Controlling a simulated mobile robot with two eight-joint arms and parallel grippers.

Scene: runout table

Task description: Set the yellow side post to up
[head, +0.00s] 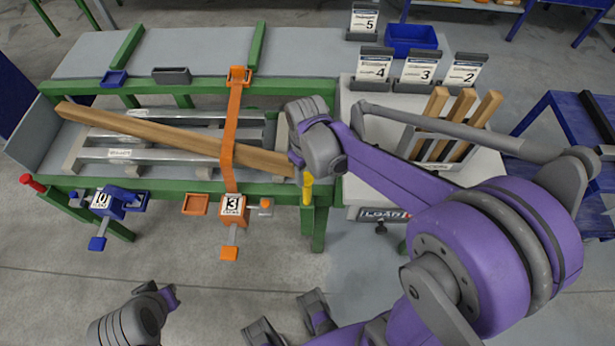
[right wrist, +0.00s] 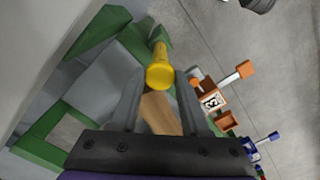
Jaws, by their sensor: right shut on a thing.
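The yellow side post (head: 307,190) is at the right end of the green table's front rail, partly hidden by my right wrist in the head view. It looks roughly upright there; its exact tilt is hard to judge. My right gripper (head: 302,176) is over it from above. In the right wrist view the yellow post (right wrist: 160,70) shows its round end towards the camera, between the fingertips of my right gripper (right wrist: 161,88), which is shut on it.
A long wooden beam (head: 180,137) lies slantwise on the runout table (head: 325,88), its right end near my gripper. An orange clamp (head: 232,140) marked 3 crosses it. A blue clamp (head: 108,205) marked 0 is further left. A rack of wooden pieces (head: 460,115) stands right.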

